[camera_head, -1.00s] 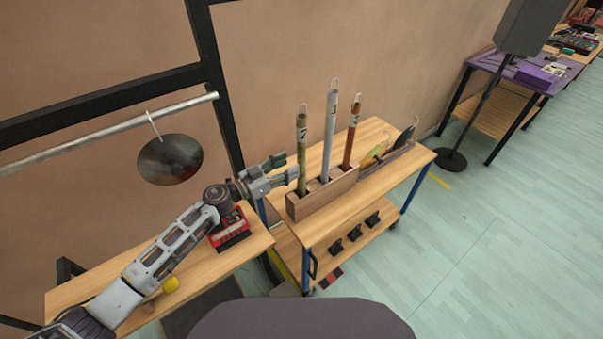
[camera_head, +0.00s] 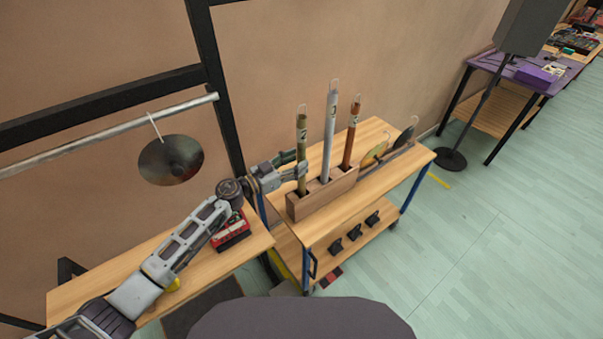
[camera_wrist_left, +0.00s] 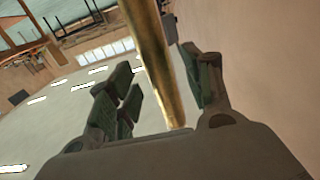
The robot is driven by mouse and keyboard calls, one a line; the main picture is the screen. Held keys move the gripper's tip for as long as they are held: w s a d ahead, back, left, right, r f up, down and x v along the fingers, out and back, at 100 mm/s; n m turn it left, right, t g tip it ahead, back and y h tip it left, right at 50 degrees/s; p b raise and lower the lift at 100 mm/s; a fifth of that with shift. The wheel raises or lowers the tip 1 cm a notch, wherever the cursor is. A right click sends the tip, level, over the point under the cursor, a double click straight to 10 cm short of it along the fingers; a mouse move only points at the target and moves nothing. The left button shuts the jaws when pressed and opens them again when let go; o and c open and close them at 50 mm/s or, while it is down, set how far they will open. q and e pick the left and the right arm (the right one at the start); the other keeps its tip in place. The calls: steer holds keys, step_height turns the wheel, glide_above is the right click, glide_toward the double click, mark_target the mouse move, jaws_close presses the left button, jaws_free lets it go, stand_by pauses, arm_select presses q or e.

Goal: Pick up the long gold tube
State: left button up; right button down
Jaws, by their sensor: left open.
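The long gold tube (camera_head: 302,135) stands upright in the left slot of a wooden block (camera_head: 322,194) on the wooden cart. My left gripper (camera_head: 301,164) is open at about the middle of the tube. In the left wrist view, the gold tube (camera_wrist_left: 152,55) passes between the open green-padded fingers of my left gripper (camera_wrist_left: 165,88), with a gap visible on each side. A silver tube (camera_head: 329,125) and a copper tube (camera_head: 350,135) stand in the same block to the right. My right gripper is not in view.
Cymbal-like plates (camera_head: 375,154) stand in a rack at the right of the cart (camera_head: 398,182). A dark disc (camera_head: 171,160) hangs from a metal bar at the left. A red box (camera_head: 231,233) sits on the wooden bench below my left arm.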

arm_select(q)
steer(key=shift+x, duration=1.35)
steer(key=shift+c, duration=0.4)
jaws_close()
steer(key=shift+r, duration=0.15)
